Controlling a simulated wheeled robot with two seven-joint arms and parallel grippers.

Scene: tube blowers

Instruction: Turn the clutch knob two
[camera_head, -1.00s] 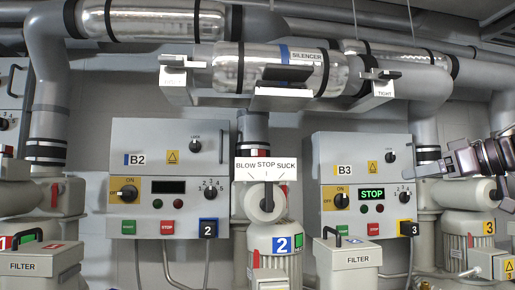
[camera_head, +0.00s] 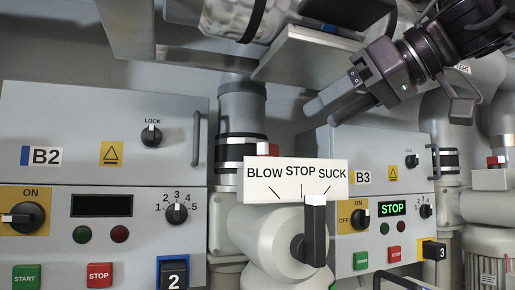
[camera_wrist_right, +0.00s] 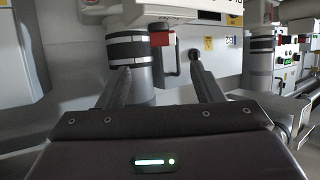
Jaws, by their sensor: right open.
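No legible label in view says clutch. In the head view, a pale round knob (camera_head: 300,248) with an upright black lever (camera_head: 315,228) sits below a white sign (camera_head: 296,180) reading BLOW, STOP, SUCK. The lever's top lies near the sign's lower edge. My right gripper (camera_head: 322,114) is open and empty, above the sign and apart from the lever, its fingers pointing down-left. In the right wrist view, its open fingers (camera_wrist_right: 160,66) frame a banded pipe and a red block (camera_wrist_right: 162,39). My left gripper is not in view.
Control box B2 (camera_head: 90,130) stands at left with knobs and buttons; box B3 (camera_head: 345,145) stands at right, its display (camera_head: 393,208) showing STOP. A grey ledge (camera_head: 310,65) and pipes hang above. A vertical banded pipe (camera_head: 240,105) rises behind the sign.

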